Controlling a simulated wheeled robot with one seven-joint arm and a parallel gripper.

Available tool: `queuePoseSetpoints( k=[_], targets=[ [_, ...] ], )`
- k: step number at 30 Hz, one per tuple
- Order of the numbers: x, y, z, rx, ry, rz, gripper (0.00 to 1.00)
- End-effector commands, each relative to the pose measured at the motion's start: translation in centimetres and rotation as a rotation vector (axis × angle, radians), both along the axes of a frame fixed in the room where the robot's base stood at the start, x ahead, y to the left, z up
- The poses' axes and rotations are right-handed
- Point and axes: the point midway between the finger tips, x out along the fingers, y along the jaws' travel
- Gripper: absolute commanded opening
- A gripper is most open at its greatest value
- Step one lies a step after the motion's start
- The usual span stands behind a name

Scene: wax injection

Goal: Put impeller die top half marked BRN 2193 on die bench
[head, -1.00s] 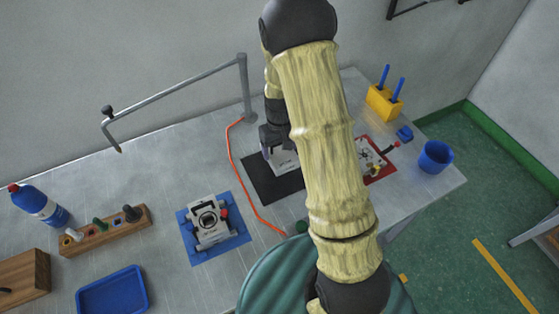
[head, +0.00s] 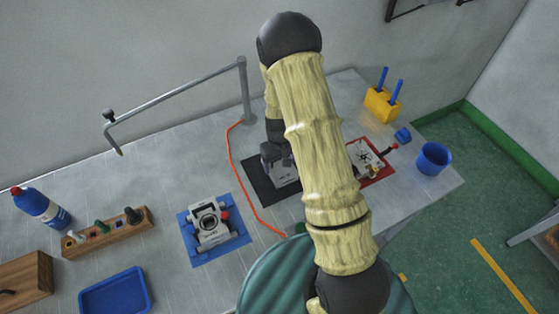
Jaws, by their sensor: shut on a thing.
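A light grey block (head: 284,173), seemingly a die half with small dark lettering too small to read, is at the black mat (head: 258,186) on the bench. My gripper (head: 277,155) is over it and shut on it. Whether the block rests on the mat or hangs just above it I cannot tell. My arm hides the right part of the mat. Another grey die (head: 209,223) with a round centre and red knob sits on a blue mat (head: 202,258). A die part with a dark star-shaped figure (head: 364,157) lies on a red mat (head: 385,172), partly behind my arm.
The metal bench (head: 170,170) carries an orange hose (head: 236,184), a grey bent pipe arm (head: 180,93), a wooden rack (head: 108,232), a blue tray (head: 115,294), a blue bottle (head: 40,207), a yellow holder (head: 381,105) and a blue cup (head: 433,158).

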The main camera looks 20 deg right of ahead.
Motion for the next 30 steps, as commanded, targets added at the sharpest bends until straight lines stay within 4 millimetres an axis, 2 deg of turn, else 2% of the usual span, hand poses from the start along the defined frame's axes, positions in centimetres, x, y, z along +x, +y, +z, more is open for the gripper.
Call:
queuePoseSetpoints(
  k=[10,11,14,23,30],
  targets=[
    [0.1,0.1,-0.2,0.001,-0.003,0.003,0.26],
    [0.0,0.1,-0.2,0.0,-0.001,0.003,0.78],
    [0.0,0.1,-0.2,0.0,-0.001,0.002,0.96],
    [0.0,0.0,-0.1,0.0,-0.001,0.001,0.96],
    [0.1,0.1,1.4,0.001,-0.004,0.004,0.96]
  ],
)
